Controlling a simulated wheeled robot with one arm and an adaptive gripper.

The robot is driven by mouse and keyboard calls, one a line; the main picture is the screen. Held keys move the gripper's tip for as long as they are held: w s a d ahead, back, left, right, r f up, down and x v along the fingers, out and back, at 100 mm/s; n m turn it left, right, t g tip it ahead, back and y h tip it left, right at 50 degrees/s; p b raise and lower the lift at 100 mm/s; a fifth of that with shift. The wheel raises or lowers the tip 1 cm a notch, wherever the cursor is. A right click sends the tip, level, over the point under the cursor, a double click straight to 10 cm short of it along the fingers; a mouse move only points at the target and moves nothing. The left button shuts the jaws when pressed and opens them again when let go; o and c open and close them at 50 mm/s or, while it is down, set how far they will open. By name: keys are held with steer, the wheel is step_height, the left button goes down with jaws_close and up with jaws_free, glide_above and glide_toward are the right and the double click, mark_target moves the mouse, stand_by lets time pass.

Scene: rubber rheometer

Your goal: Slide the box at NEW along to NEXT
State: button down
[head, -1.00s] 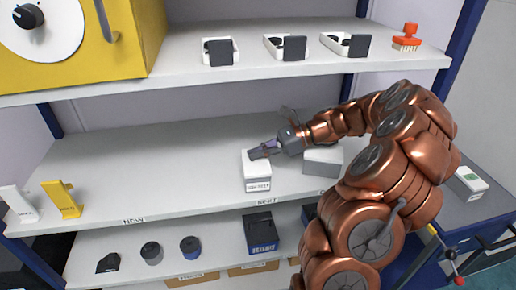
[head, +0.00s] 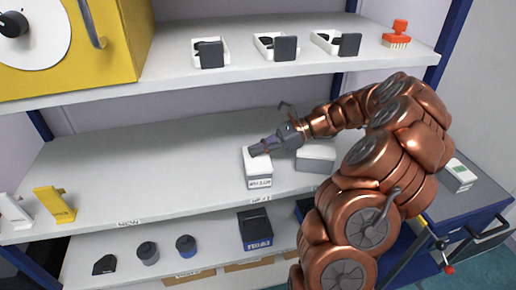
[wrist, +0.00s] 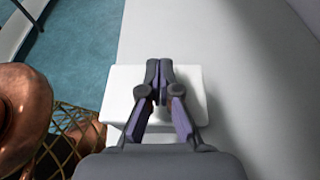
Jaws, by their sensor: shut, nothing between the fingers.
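The white box (head: 257,169) with a printed front label stands on the middle shelf, right behind the NEXT label (head: 260,200) on the shelf edge. The shelf behind the NEW label (head: 128,222) is bare. My gripper (head: 252,150) is over the top of the box, its fingers pointing left in the head view. In the wrist view my gripper (wrist: 159,62) is shut, fingertips together, with the white box (wrist: 190,80) under them. I cannot tell whether the fingertips touch its top.
A second pale box (head: 315,157) stands to the right, partly behind my arm. A yellow stand (head: 54,205) and a white stand (head: 14,212) are at the shelf's left. The upper shelf (head: 180,80) overhangs the back. The shelf left of the box is free.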

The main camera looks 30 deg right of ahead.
steer(key=s+d+b, duration=0.1)
steer(key=d, duration=0.2)
steer(key=s+d+b, duration=0.1)
steer(key=d, duration=0.2)
steer(key=s+d+b, duration=0.1)
steer(key=d, duration=0.3)
steer(key=shift+s+r, duration=0.1)
steer(key=shift+s, duration=0.05)
steer(key=shift+s+d+r, duration=0.15)
steer(key=shift+s+d, duration=0.15)
steer(key=shift+d, duration=0.35)
